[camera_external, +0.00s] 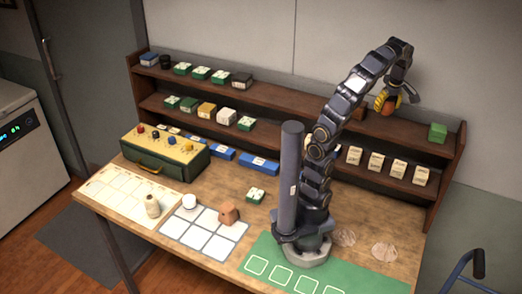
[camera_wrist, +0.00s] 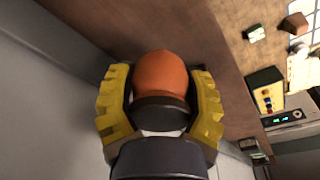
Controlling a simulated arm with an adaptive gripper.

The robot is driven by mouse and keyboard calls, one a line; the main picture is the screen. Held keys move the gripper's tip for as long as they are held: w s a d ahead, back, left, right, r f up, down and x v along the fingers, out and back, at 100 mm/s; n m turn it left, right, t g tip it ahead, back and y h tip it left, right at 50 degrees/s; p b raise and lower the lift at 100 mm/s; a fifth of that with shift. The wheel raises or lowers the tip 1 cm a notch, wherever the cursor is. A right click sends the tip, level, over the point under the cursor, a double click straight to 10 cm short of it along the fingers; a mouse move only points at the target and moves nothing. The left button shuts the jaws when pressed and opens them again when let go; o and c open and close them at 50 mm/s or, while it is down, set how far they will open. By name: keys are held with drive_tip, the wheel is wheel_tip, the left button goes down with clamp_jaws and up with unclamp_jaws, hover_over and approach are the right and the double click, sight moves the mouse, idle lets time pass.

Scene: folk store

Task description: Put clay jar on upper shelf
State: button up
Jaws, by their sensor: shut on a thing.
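My gripper (camera_external: 388,98) is shut on the clay jar (camera_external: 388,109), a small orange-brown jar, at the right part of the upper shelf (camera_external: 290,98). In the wrist view the yellow fingers of my gripper (camera_wrist: 161,80) clasp both sides of the clay jar (camera_wrist: 168,72). Its rounded orange end faces away from the camera, and a dark band shows near the palm. The brown shelf board (camera_wrist: 228,75) runs behind it. I cannot tell whether the jar touches the shelf.
A green box (camera_external: 437,132) stands on the right end of the upper shelf. Several boxes (camera_external: 200,72) fill its left part; the middle looks mostly clear. Paper packets (camera_external: 375,162) stand on the lower shelf. A brown block (camera_external: 229,214) and a pale bottle (camera_external: 152,207) are on the table.

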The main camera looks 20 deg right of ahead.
sight(383, 124)
drive_tip(key=shift+f, duration=2)
drive_tip(key=o, duration=1.1)
drive_tip(key=shift+f, duration=0.15)
drive_tip(key=shift+o, duration=0.2)
drive_tip(key=r, duration=0.4)
drive_tip(key=s+r, duration=0.1)
drive_tip(key=r, duration=0.7)
drive_tip(key=shift+s+r, duration=0.1)
drive_tip(key=shift+s, duration=0.25)
